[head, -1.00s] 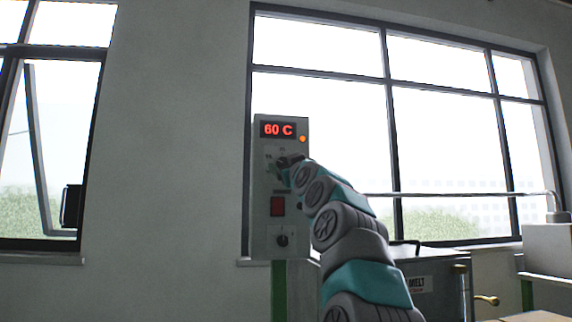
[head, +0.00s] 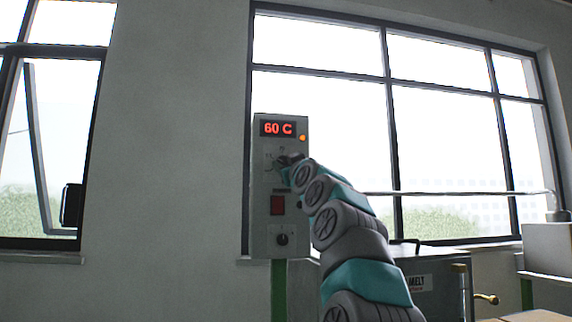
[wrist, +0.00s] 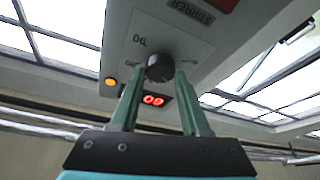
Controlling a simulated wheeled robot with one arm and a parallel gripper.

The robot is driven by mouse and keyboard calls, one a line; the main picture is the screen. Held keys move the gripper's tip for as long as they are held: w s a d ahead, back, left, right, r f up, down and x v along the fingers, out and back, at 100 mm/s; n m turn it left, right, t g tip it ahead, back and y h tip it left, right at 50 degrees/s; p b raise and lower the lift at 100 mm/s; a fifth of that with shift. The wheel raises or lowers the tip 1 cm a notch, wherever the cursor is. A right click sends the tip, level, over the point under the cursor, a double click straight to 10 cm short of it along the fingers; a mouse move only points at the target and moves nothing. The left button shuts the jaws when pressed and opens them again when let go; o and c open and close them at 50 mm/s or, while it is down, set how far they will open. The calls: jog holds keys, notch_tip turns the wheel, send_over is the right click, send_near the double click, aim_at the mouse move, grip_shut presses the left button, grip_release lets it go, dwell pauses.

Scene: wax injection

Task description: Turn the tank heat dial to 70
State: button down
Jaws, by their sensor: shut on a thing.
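The grey control box (head: 262,222) stands in front of the window. Its red display (head: 278,129) reads 60 C. The tank heat dial (wrist: 160,67) is a dark round knob, clear in the wrist view, with scale marks around it on the panel. My gripper (wrist: 160,80) has its two green fingers on either side of the dial and is shut on it. In the head view my gripper (head: 284,165) is at the upper dial, which my arm mostly hides. The dial's exact pointer angle is hard to read.
Below are a red switch (head: 278,205) and a second dial (head: 282,239) on the same box. An orange lamp (head: 303,138) is lit beside the display. A melt tank (head: 440,268) stands to the right, with a brass tap (head: 486,299).

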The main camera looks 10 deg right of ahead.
jog(key=shift+m, duration=0.5)
jog(key=shift+f+m+h+p, duration=0.15)
jog(key=shift+m+h+p, duration=0.15)
jog(key=shift+m+h, duration=1.1)
jog(key=shift+a+m+h+b, duration=0.15)
jog(key=shift+m+h+b, duration=0.45)
jog(key=shift+m, duration=1.3)
jog(key=shift+m+h, duration=0.3)
jog(key=shift+m, duration=0.3)
jog(key=shift+m+h, duration=0.6)
jog(key=shift+m, duration=0.4)
jog(key=shift+r, duration=0.2)
jog(key=shift+a, duration=0.15)
jog(key=shift+m+g+h+p, duration=0.3)
jog(key=shift+m+h+p, duration=0.45)
jog(key=shift+m, duration=1.35)
